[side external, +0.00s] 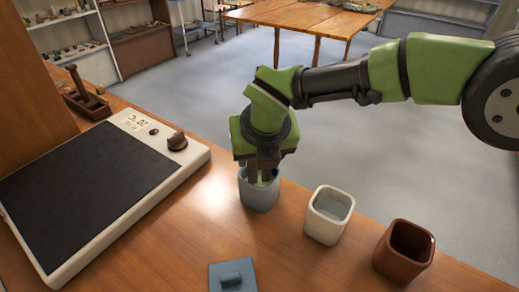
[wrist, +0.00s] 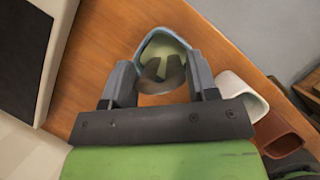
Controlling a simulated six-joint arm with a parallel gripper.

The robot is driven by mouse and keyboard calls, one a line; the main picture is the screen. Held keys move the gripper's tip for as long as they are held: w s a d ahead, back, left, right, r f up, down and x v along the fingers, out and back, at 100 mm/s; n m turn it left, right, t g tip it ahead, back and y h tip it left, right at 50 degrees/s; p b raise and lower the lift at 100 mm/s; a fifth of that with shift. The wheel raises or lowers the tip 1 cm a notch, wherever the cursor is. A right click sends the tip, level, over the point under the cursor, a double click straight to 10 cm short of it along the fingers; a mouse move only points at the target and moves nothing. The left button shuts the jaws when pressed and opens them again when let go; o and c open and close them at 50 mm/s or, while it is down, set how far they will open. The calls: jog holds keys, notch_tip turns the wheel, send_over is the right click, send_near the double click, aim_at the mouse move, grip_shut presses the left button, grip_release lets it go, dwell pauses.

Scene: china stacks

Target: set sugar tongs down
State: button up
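My gripper (side external: 262,178) points down, with its fingers reaching into the mouth of a blue-grey square cup (side external: 259,196). The wrist view shows the same cup (wrist: 146,47) between the finger bodies, with a pale inside. Dark, prong-like shapes (wrist: 162,72) show in the cup's mouth. I cannot tell whether they are fingertips or part of the sugar tongs. No sugar tongs can be clearly made out in either view. The cup wall hides the ends of the fingers, so their grip cannot be judged.
A cream cup (side external: 329,214) and a brown cup (side external: 404,251) stand open to the right. A blue-grey lid (side external: 232,276) lies near the front edge. A flat device with a dark top (side external: 85,190) fills the left. A brown wooden stand (side external: 86,95) is behind it.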

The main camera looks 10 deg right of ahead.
jog(key=shift+o, duration=0.6)
jog(key=shift+r, duration=0.1)
jog(key=v, duration=0.9)
jog(key=shift+s+r, duration=0.2)
jog(key=shift+r, duration=0.15)
